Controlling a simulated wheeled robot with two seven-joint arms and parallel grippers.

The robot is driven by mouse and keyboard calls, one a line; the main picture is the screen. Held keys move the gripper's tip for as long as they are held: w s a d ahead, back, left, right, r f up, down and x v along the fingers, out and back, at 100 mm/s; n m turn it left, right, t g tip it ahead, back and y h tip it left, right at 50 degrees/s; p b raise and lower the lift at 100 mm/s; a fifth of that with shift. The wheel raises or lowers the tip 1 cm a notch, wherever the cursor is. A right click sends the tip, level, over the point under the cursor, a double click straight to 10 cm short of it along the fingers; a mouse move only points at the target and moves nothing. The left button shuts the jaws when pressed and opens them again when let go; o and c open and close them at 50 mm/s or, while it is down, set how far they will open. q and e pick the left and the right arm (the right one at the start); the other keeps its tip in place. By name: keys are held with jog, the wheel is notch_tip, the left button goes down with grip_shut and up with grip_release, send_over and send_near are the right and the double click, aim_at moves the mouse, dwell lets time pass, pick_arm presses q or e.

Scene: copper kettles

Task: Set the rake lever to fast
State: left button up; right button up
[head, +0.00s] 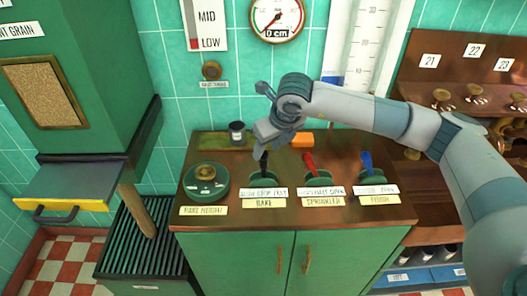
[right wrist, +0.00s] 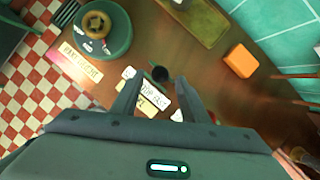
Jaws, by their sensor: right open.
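The rake lever (head: 264,164) is a dark lever on the wooden counter, behind a white "slow stop fast" label (head: 264,191) and a yellow "rake" label (head: 264,203). It stands roughly upright; its exact setting is hard to tell. My right gripper (head: 263,148) is just above the lever in the head view, pointing down. In the right wrist view its two fingers (right wrist: 158,88) are apart and empty, with the lever's round black top (right wrist: 160,74) just beyond and between their tips. I cannot tell whether they touch it. My left gripper is not in view.
A red sprinkler lever (head: 310,163) and a blue lever (head: 367,162) stand to the right. A round green dial (head: 206,184) with a brass knob is on the left. An orange block (head: 302,140) and a dark cup (head: 237,132) are at the back.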

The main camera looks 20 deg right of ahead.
aim_at(265, 153)
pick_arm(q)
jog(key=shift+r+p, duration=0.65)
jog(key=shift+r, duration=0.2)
pick_arm(e)
jog(key=shift+x, duration=2.55)
